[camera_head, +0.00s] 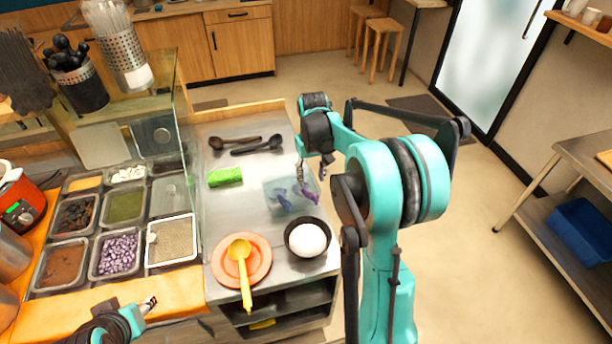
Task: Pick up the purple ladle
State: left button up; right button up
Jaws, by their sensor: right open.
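Two dark ladles (258,146) and a green block (225,177) lie behind the tray. A black bowl with white contents (308,238) and an orange plate (265,268) with a yellow ladle (242,262) stand in front. Topping pans (172,241) fill the left side.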

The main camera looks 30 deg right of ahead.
aim_at(310, 193)
jog(key=shift+f, duration=0.35)
jog(key=f, duration=0.2)
jog(key=f+b, duration=0.1)
jog(key=f, duration=0.1)
jog(key=f+b, duration=0.1)
jog(key=f, duration=0.2)
jog(key=shift+s+a+f, duration=0.1)
jog(key=shift+s+a, duration=0.2)
jog(key=shift+a, duration=0.05)
jog(key=shift+c, duration=0.3)
grip_shut()
